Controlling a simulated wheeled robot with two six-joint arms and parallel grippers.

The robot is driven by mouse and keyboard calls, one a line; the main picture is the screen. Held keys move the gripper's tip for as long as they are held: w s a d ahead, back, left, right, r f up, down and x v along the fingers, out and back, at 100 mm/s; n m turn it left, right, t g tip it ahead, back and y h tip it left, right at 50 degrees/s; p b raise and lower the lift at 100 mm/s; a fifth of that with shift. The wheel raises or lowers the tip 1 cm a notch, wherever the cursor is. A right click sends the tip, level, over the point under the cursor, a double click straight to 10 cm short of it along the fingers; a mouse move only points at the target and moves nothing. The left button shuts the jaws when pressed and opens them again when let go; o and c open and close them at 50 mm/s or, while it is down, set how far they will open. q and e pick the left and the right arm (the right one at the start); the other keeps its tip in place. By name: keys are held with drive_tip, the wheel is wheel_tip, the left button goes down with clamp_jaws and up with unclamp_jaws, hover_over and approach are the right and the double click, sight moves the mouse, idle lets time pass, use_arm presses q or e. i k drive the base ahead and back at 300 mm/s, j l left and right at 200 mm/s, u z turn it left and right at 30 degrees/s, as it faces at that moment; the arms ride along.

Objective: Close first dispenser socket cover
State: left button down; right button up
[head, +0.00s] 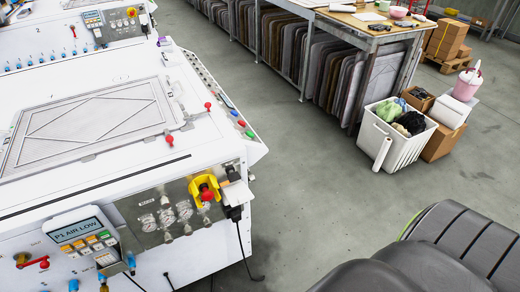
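The white machine (130,190) fills the left side of the head view. Its near side carries a steel panel with gauges (165,217) and a red knob on a yellow base (206,190). Right of the knob, at the machine's corner, is a small pale box (237,193) with a black plug and cable (235,213) below it. I cannot tell which part is the first dispenser socket cover, or whether a cover is open. Neither of my grippers is in view.
A control box (78,236) reads "P1 AIR LOW". A white bin (397,145) and cardboard boxes (442,141) stand on the right. A workbench (372,17) runs along the back. A dark padded shape (455,240) fills the lower right. Grey floor (310,170) between is clear.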

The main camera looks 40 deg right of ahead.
sight(238, 194)
drive_tip(key=k+l+z, duration=0.1)
drive_tip(key=z, duration=0.65)
